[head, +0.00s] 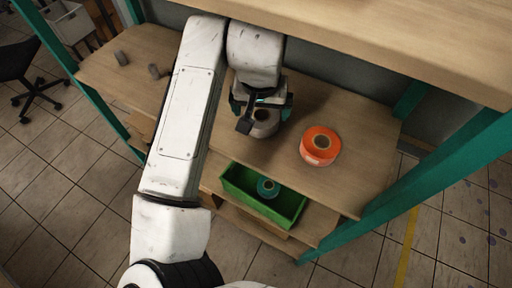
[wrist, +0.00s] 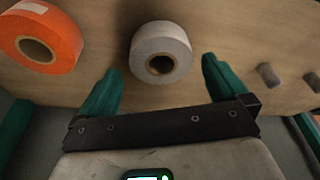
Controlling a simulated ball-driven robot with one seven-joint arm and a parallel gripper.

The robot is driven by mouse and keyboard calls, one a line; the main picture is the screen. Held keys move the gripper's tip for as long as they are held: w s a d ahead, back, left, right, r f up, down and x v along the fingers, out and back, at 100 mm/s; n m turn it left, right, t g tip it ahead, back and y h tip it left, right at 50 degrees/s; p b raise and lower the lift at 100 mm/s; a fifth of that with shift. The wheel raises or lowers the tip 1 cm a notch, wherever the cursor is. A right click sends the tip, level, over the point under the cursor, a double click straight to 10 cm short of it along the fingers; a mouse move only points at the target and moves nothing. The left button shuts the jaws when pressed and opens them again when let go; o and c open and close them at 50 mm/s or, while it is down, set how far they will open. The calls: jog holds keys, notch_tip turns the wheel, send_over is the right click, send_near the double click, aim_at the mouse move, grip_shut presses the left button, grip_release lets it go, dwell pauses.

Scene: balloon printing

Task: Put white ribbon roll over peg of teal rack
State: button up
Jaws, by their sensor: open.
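The white ribbon roll (wrist: 160,38) lies flat on the wooden shelf, its hole facing up. In the head view the roll (head: 264,130) is partly hidden under my gripper (head: 264,116). In the wrist view the teal fingers of my gripper (wrist: 162,72) are apart, with the roll in front of and between their tips, not held. The teal rack (head: 380,222) carries the shelf. Two short grey pegs (head: 121,58) (head: 154,71) stand at the shelf's left end; they also show at the right of the wrist view (wrist: 269,76) (wrist: 313,82).
An orange roll (head: 320,145) sits right of the white one, also in the wrist view (wrist: 40,40). A green bin (head: 236,193) with a teal roll (head: 268,187) is on a lower level. An upper wooden board (head: 400,45) overhangs the back. The shelf between roll and pegs is partly hidden by my arm.

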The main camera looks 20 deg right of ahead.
jog(key=s+a+b, duration=0.2)
jog(key=s+a, duration=0.3)
jog(key=s, duration=0.4)
jog(key=shift+s+a+f, duration=0.15)
jog(key=shift+s+a, duration=0.05)
jog(key=shift+a, duration=0.1)
